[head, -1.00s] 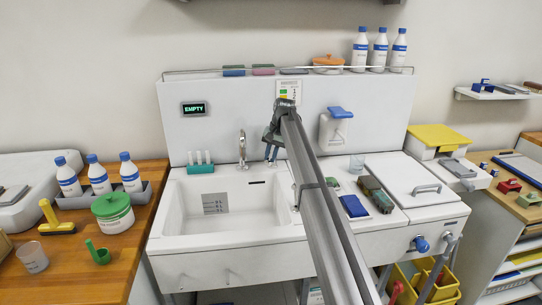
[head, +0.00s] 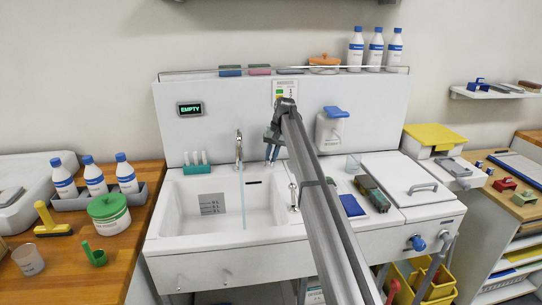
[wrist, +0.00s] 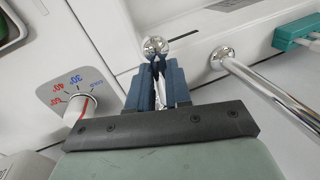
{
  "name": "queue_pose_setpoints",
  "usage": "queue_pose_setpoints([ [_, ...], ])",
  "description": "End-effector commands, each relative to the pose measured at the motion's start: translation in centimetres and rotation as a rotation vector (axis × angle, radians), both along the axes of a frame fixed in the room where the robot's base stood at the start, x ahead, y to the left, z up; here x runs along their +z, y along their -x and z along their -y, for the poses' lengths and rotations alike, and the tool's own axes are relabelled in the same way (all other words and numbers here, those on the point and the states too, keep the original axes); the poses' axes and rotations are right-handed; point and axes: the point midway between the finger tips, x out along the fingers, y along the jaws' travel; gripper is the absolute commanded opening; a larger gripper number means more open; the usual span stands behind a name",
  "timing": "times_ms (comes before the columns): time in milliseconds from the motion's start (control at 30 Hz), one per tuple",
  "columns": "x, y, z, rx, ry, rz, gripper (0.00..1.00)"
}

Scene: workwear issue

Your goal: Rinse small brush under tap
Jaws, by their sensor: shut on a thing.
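The chrome tap (head: 239,146) rises behind the white sink (head: 180,215). A thin stream of water (head: 242,195) runs from it into the basin. My gripper (head: 272,153) is at the back panel, just right of the tap. In the wrist view my gripper (wrist: 158,72) is shut on a chrome tap lever with a ball end (wrist: 156,46). The tap spout (wrist: 265,82) is to its right. No brush is in my gripper. A yellow-handled brush-like tool (head: 50,222) lies on the left wooden counter; I cannot tell whether it is the small brush.
A temperature dial (wrist: 78,105) is left of the fingers. A teal rack (head: 197,170) stands on the sink's back left rim. A blue pad (head: 351,205) and a dark green block (head: 372,193) lie on the right worktop. My arm hides part of the sink's right side.

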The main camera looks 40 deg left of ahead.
Motion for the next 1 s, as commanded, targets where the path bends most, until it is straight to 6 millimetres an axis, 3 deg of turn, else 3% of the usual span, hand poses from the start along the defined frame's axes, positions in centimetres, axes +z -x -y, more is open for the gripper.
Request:
queue_pose_setpoints([
  [300,0.0,0.0,0.0,-0.001,0.000,0.000,0.44],
  [633,0.5,-0.1,0.1,-0.001,0.000,0.001,0.44],
  [767,1.9,-0.4,0.3,-0.001,-0.001,0.001,0.44],
  [1000,6.4,-1.1,1.1,-0.001,-0.001,0.001,0.44],
])
